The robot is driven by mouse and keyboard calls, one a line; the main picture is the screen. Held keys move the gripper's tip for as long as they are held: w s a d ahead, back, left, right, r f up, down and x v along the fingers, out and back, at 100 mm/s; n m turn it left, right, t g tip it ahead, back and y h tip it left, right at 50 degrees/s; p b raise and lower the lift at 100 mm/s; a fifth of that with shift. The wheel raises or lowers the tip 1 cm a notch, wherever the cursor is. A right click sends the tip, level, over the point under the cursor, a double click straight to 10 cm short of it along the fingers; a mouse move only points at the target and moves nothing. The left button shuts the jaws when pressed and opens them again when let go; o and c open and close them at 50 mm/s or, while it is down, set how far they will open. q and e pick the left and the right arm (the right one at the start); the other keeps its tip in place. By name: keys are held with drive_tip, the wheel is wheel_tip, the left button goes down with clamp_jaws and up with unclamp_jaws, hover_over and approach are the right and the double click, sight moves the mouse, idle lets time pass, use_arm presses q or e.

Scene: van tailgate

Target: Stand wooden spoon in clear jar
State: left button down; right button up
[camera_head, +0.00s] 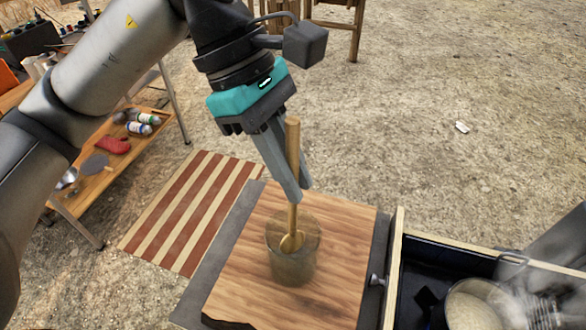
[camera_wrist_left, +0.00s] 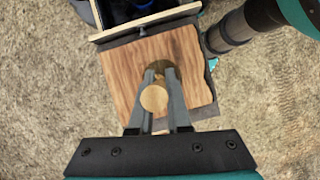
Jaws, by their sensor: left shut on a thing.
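The wooden spoon (camera_head: 292,150) is upright, its bowl end down inside the clear jar (camera_head: 291,268). The bowl shows through the jar wall, low inside; I cannot tell if it touches the bottom. The jar stands on the wooden board. My left gripper (camera_head: 301,193) is shut on the spoon's handle just above the jar's rim. In the left wrist view the handle's round top end (camera_wrist_left: 154,98) shows between the fingers, with the jar (camera_wrist_left: 160,69) partly hidden beneath. My right gripper does not show.
The wooden board (camera_head: 342,235) has bare room around the jar. To the right is an open drawer (camera_head: 396,262) with a pot (camera_head: 475,305) in it. A striped mat (camera_head: 190,212) lies on the ground at left, near a low wooden table (camera_head: 120,160) with cans and a red mitt.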

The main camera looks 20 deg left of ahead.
use_arm(q)
drive_tip(key=c, duration=0.8)
unclamp_jaws()
drive_tip(key=shift+r, duration=0.1)
drive_tip(key=v, duration=1.5)
drive_tip(key=shift+p, duration=0.45)
